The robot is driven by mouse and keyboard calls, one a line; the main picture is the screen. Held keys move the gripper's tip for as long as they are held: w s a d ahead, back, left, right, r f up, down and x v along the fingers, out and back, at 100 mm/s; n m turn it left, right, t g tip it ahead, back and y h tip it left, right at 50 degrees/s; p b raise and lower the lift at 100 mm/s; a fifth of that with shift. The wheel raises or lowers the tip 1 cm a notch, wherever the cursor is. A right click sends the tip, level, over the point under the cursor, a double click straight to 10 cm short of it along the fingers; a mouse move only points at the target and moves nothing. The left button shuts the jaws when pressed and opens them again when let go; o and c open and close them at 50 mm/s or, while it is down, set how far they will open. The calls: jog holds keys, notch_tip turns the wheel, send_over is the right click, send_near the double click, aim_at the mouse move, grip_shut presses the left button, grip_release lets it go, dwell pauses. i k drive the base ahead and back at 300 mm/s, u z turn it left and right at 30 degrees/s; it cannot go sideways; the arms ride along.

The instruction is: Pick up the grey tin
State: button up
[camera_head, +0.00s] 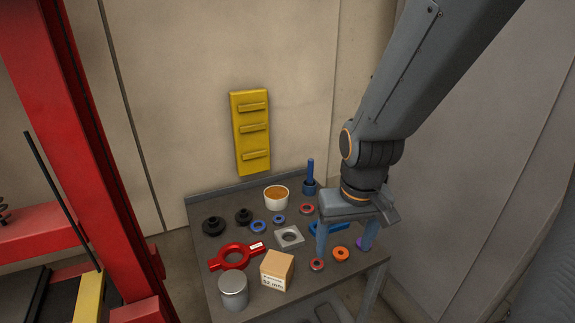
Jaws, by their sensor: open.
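The grey tin (233,291) stands upright at the front left corner of the dark table. It is a short metallic cylinder with a lighter lid, and nothing covers it in this view. My gripper (345,246) is over the right side of the table, with its two blue-grey fingers pointing down and spread apart. It is open, and no object shows held in it. It is well to the right of the tin and apart from it, with a cardboard box (277,270) between them.
The box stands close beside the tin on its right. A red ring with handles (234,256) lies just behind the tin. A grey square block (289,237), a white bowl (276,197) and several small rings crowd the table (207,274). A red post (85,130) rises at left.

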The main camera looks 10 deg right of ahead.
aim_at(232, 285)
jog(key=z, duration=0.05)
jog(key=k, duration=1.15)
jog(key=u, duration=0.8)
jog(key=i, duration=0.75)
jog(key=u, duration=0.3)
